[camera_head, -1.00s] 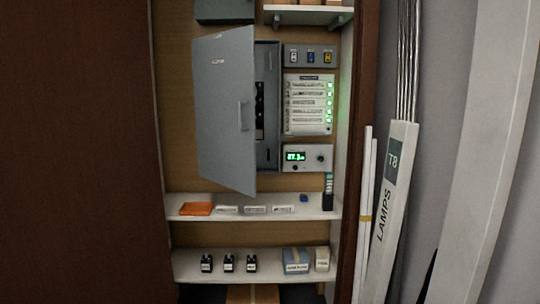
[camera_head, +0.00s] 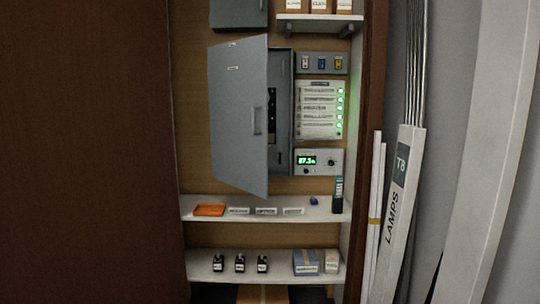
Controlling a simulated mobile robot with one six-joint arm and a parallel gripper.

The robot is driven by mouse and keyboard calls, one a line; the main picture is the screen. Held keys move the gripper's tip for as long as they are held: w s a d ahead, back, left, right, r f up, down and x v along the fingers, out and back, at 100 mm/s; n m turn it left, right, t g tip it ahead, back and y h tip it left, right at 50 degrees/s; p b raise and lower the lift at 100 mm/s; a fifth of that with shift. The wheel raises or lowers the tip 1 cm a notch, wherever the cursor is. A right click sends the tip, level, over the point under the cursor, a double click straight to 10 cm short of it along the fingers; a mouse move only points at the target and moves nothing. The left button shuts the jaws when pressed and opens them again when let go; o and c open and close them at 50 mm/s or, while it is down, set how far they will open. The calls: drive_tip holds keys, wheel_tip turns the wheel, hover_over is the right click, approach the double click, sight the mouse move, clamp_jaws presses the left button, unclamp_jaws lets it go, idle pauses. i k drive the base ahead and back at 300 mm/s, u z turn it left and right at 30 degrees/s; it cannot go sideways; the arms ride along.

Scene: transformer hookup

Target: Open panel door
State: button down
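The grey panel door (camera_head: 238,118) hangs on the back wall of the closet. It stands partly open, swung out toward the left, with its hinge side on the left. A vertical handle (camera_head: 257,121) is on its right part. Behind it, the grey panel box (camera_head: 284,140) shows a dark interior strip with small parts; most of the inside is hidden by the door. My gripper is not in view.
Right of the panel are a switch plate (camera_head: 321,63), a labelled board with green lights (camera_head: 320,110) and a meter reading about 87.3 (camera_head: 318,162). Shelves (camera_head: 270,217) below hold small items. A brown door (camera_head: 85,150) fills the left; lamp boxes (camera_head: 400,200) lean at right.

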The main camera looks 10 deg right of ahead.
sight(238, 97)
drive_tip(key=u, duration=1.25)
drive_tip(key=i, duration=0.5)
drive_tip(key=z, duration=0.2)
